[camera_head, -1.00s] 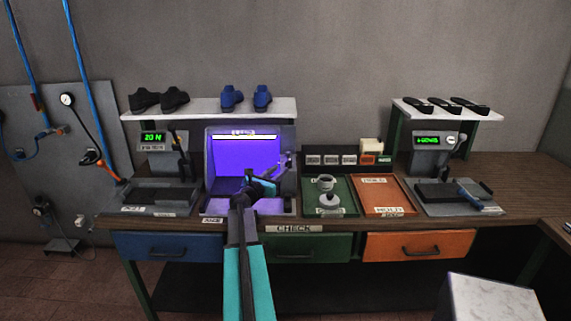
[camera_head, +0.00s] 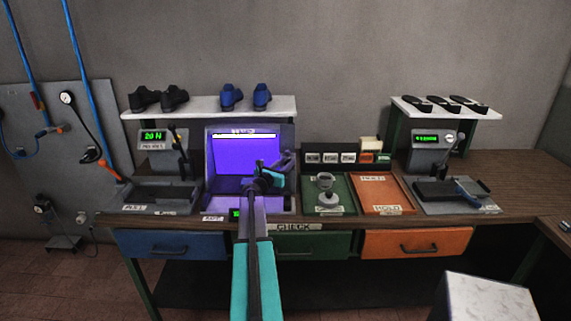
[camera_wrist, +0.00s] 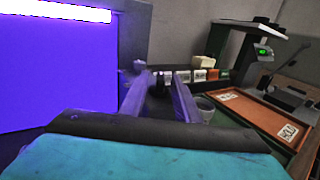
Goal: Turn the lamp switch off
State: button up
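The lamp (camera_head: 245,136) is a bright bar at the top of a grey booth whose inside glows violet. It is lit, and it also shows in the wrist view (camera_wrist: 60,10). A small grey knob-like part (camera_wrist: 140,66) sits at the booth's right wall in the wrist view; I cannot tell for sure that it is the switch. My gripper (camera_head: 274,166) is at the booth's right side in the head view. In the wrist view its two fingers (camera_wrist: 163,78) are apart with nothing between them. The left fingertip is close to the knob; contact cannot be told.
A green tray (camera_head: 345,205) with a metal cup-like piece (camera_head: 325,181) and an orange tray (camera_head: 385,190) lie right of the booth. Presses stand at both ends. A shelf (camera_head: 205,106) with shoes is above the booth.

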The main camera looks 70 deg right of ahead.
grip_shut()
jog(key=shift+d, duration=0.1)
